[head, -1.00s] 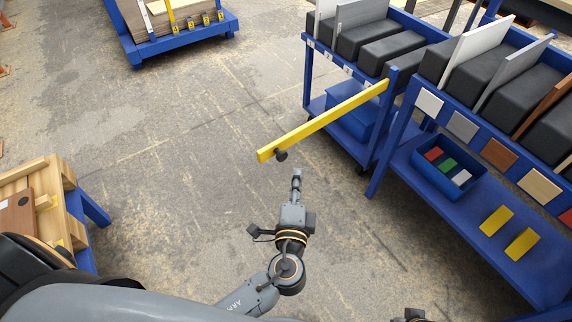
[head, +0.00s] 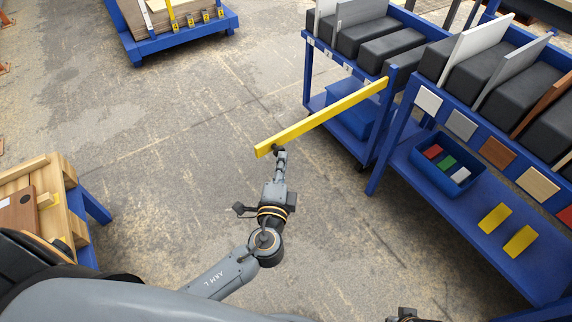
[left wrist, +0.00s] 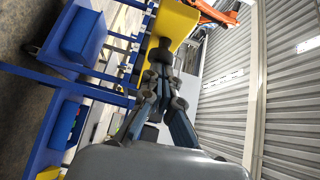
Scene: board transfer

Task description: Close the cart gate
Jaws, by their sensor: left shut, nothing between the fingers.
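The cart gate is a yellow bar (head: 325,117) that sticks out from the corner post of the blue cart (head: 372,132), its free end out over the floor. A dark knob sits near the free end; in the left wrist view the knob (left wrist: 160,50) stands in front of the yellow gate (left wrist: 178,22). My left gripper (head: 279,154) is at the free end, its fingertips at the knob. It is shut with nothing held between the fingers. I cannot tell whether the fingertips touch the knob. The fingers of my right gripper do not show.
The cart carries dark blocks and upright panels. A blue rack (head: 403,163) with a blue bin (head: 447,168) of coloured pieces stands to its right. A wooden crate (head: 62,222) is at the left, and a blue flatbed (head: 184,36) at the back. The floor left of the gate is clear.

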